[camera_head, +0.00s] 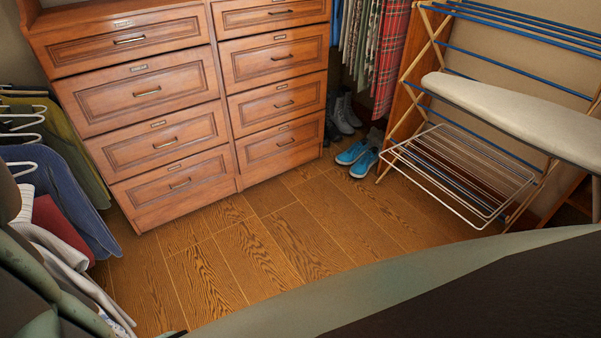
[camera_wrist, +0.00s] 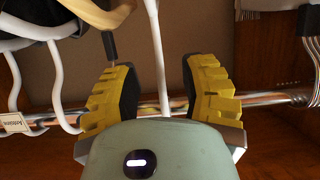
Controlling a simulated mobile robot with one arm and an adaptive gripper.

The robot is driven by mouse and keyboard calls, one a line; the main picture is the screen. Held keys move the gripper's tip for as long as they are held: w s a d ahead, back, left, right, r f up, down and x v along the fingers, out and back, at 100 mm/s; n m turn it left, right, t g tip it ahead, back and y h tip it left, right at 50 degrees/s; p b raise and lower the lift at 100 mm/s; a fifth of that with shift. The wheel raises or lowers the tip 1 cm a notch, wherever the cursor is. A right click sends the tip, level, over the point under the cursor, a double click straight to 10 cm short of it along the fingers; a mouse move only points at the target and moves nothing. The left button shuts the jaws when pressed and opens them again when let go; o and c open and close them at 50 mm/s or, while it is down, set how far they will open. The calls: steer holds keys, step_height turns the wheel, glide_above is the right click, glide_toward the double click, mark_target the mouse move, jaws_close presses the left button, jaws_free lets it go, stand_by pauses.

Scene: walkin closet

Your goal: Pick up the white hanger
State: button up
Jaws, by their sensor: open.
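A slim white hanger (camera_wrist: 157,45) shows in the wrist view as a near-vertical white strip running down from the top edge. My gripper (camera_wrist: 158,72) has two yellow ridged fingers spread wide apart. The white strip lies between them, with a gap visible on both sides. Whether it reaches as deep as the fingertips is hard to tell. The lower end of the strip meets the view of my gripper's body. In the head view, several white hangers with clothes hang at the left edge, one of them a white hanger (camera_head: 22,166); my fingers do not show there.
More white hangers (camera_wrist: 55,75) with dark clothing and a tag (camera_wrist: 14,123) are left of my fingers. A metal rail (camera_wrist: 270,98) crosses behind. A wooden dresser (camera_head: 165,110), blue shoes (camera_head: 352,153), a drying rack (camera_head: 460,172) and an ironing board (camera_head: 520,122) surround clear floor (camera_head: 255,250).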

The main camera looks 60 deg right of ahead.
steer(key=shift+f+p+x, duration=0.2)
steer(key=shift+p+x, duration=0.1)
steer(key=shift+x, duration=0.8)
steer(key=shift+f+p+x, duration=0.2)
steer(key=shift+p+x, duration=0.05)
steer(key=shift+x, duration=0.85)
steer(key=shift+w+a+f, duration=0.15)
steer(key=shift+w+a, duration=0.05)
steer(key=shift+a, duration=0.1)
steer(key=shift+o, duration=0.5)
jaws_close()
steer(key=shift+f, duration=0.1)
